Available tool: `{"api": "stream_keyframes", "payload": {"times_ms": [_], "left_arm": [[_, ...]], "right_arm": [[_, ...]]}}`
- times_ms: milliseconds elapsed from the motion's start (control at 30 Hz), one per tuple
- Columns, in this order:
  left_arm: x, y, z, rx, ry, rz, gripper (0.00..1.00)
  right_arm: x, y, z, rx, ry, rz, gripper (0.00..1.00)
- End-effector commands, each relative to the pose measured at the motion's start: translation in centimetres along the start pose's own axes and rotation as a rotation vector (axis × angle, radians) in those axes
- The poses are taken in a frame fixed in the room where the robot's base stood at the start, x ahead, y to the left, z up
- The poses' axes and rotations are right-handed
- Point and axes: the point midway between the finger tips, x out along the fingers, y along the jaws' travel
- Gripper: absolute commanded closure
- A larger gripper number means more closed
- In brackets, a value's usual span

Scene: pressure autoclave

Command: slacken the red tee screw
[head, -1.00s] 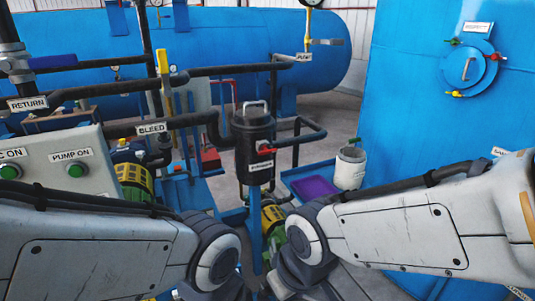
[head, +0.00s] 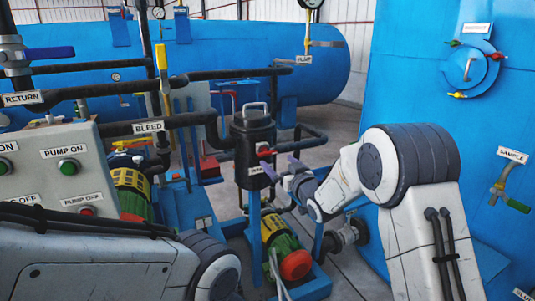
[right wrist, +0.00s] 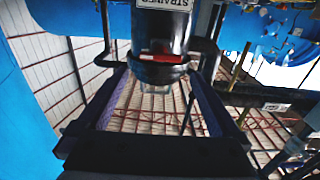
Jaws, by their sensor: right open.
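The black strainer (head: 252,135) stands on a blue post in the middle of the head view, with a handle on its lid. My right gripper (head: 282,168) is open, just right of and in front of the strainer. In the right wrist view its fingers (right wrist: 160,98) spread below the bar, with a gap between; no contact is visible. My left gripper is outside the view; only its arm shows.
A blue vessel with a round hatch (head: 471,68) carrying red, green and yellow handles stands at right. A sample valve (head: 498,187) juts out there. A button panel (head: 60,165) is at left. Black pipes flank the strainer; a green pump (head: 282,245) sits below.

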Motion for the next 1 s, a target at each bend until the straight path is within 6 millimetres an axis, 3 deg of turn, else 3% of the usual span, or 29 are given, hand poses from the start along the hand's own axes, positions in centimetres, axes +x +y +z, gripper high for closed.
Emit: {"api": "stream_keyframes", "payload": {"times_ms": [200, 400, 600, 900, 933, 1000], "left_arm": [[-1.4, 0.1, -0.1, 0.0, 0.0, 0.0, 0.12], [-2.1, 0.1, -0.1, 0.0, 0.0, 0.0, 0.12], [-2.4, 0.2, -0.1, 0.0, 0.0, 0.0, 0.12], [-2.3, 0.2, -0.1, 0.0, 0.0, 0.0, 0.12], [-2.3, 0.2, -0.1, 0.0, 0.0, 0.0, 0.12], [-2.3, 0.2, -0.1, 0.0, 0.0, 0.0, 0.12]], "right_arm": [[4.2, -0.1, -0.2, 0.0, -0.001, -0.002, 0.0], [7.0, -0.1, -0.1, 0.0, -0.002, -0.001, 0.0], [8.4, -0.1, 0.0, 0.0, -0.002, 0.0, 0.0], [8.6, -0.1, 0.0, 0.0, -0.002, 0.0, 0.0], [8.6, -0.1, 0.0, 0.0, -0.002, 0.0, 0.04], [8.6, -0.1, 0.0, 0.0, -0.002, 0.0, 0.31]]}}
